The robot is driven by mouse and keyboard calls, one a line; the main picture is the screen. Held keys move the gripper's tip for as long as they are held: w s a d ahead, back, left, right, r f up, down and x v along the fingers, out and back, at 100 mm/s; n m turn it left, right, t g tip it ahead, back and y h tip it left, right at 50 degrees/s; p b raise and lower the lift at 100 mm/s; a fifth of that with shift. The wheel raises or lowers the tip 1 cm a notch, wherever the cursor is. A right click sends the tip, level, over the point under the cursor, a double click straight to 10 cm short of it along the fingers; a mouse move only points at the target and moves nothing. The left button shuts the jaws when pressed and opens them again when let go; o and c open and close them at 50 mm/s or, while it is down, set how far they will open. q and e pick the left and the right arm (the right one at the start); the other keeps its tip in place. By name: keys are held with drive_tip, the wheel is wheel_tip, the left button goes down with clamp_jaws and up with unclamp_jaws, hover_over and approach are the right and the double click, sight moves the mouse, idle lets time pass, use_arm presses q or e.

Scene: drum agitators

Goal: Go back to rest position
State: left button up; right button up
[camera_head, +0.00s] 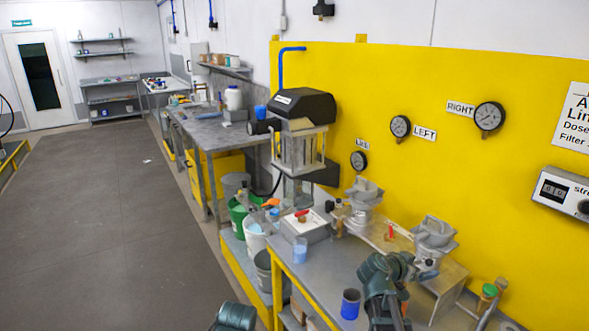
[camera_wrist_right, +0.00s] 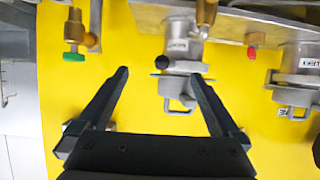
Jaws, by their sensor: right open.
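My right arm reaches up from the bottom of the head view, and its gripper (camera_head: 424,270) is close to a grey metal drum agitator housing (camera_head: 436,236). In the right wrist view my right gripper (camera_wrist_right: 159,74) has its two black fingers spread wide, with nothing held between them. A grey metal fitting (camera_wrist_right: 180,50) with a black knob shows beyond the fingers; I cannot tell if they touch it. Only a dark rounded part of my left arm shows at the bottom edge of the head view; its gripper is out of sight.
A grey bench carries a second housing (camera_head: 362,204), a control box (camera_head: 302,225), a clear cup (camera_head: 300,250) and a blue cup (camera_head: 350,303). A green-topped valve (camera_head: 488,291) stands at right. The yellow wall (camera_head: 400,80) is close behind. Open floor (camera_head: 90,220) lies left.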

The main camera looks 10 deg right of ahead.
sight(426, 263)
drive_tip(key=b+x, duration=0.1)
drive_tip(key=x, duration=0.1)
drive_tip(key=b+x, duration=0.1)
drive_tip(key=x, duration=0.2)
drive_tip(key=shift+w+f, duration=0.15)
drive_tip(key=shift+w, duration=0.25)
drive_tip(key=shift+a, duration=0.1)
drive_tip(key=shift+s, duration=0.15)
